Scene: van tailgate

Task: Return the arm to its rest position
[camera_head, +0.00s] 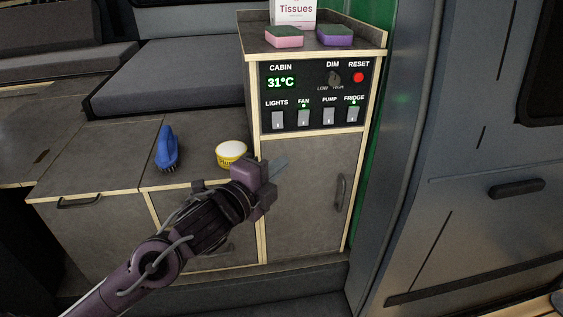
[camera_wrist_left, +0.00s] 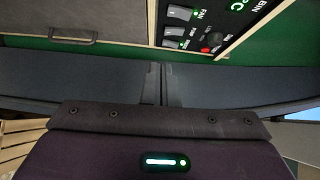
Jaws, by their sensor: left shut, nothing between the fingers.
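My left arm reaches in from the lower left of the head view. Its purple and black gripper (camera_head: 279,165) is in front of the wooden cabinet (camera_head: 305,190), below the control panel (camera_head: 318,97) and to the right of the yellow tub. The fingers are together and hold nothing. In the left wrist view the two dark fingers (camera_wrist_left: 163,84) meet in the middle, with the cabinet door and part of the panel beyond them. I cannot tell the exact gap between gripper and cabinet. My right gripper is not in view.
Two sponges, one pink (camera_head: 284,37) and one purple (camera_head: 335,35), and a tissue box (camera_head: 294,13) are on the cabinet top. The van door (camera_head: 470,190) stands at the right.

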